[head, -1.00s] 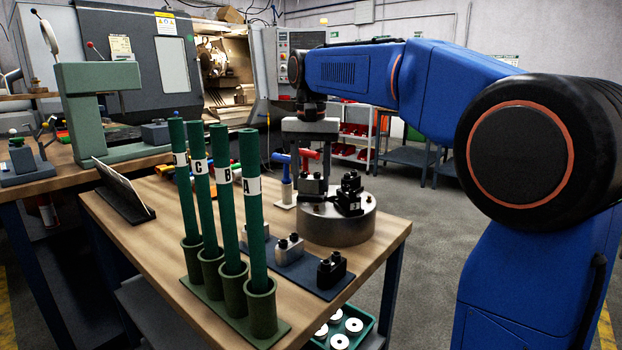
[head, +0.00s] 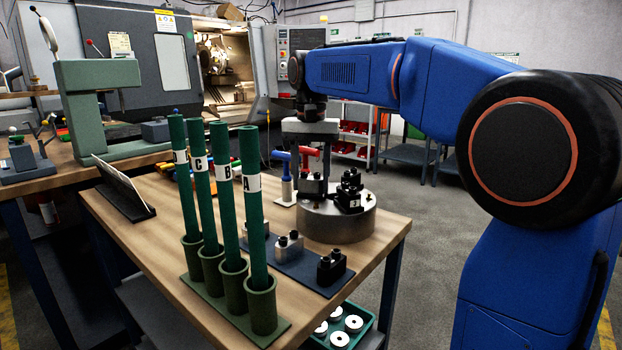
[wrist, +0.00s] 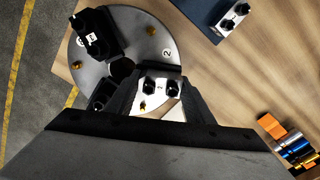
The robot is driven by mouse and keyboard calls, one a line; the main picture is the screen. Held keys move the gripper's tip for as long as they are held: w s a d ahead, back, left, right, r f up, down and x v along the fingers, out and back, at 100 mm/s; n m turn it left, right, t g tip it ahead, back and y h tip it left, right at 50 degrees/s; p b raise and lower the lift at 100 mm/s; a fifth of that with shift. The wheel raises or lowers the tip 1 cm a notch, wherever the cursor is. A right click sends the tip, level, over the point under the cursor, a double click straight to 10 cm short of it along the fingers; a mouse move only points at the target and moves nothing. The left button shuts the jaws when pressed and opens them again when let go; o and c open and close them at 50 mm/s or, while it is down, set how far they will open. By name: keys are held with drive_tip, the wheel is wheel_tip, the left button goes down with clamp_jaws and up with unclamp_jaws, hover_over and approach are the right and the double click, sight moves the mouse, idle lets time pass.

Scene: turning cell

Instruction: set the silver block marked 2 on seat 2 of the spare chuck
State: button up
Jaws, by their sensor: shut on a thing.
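My gripper (wrist: 157,98) is shut on a silver block (wrist: 161,84) with two dark screws on top. The mark on that block is too small to read. The same block (head: 312,187) shows in the head view under my gripper, at the left part of the spare chuck (head: 337,226). The seat label 2 (wrist: 167,53) shows on the chuck face just beyond the block in the wrist view. I cannot tell whether the block touches the chuck. The seat under it is mostly hidden by the block and fingers.
Black blocks (head: 349,192) stand on the chuck's other seats. A dark blue plate (head: 300,268) in front holds a silver block (head: 289,246) and a black block (head: 331,267). Tall green tubes (head: 252,210) stand left of it. A blue-handled tool (head: 283,160) stands behind the chuck.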

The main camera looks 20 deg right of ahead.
drive_tip(key=shift+f, duration=0.45)
drive_tip(key=o, duration=1.3)
wheel_tip(320, 180, up, 18)
drive_tip(key=shift+a+r, duration=0.15)
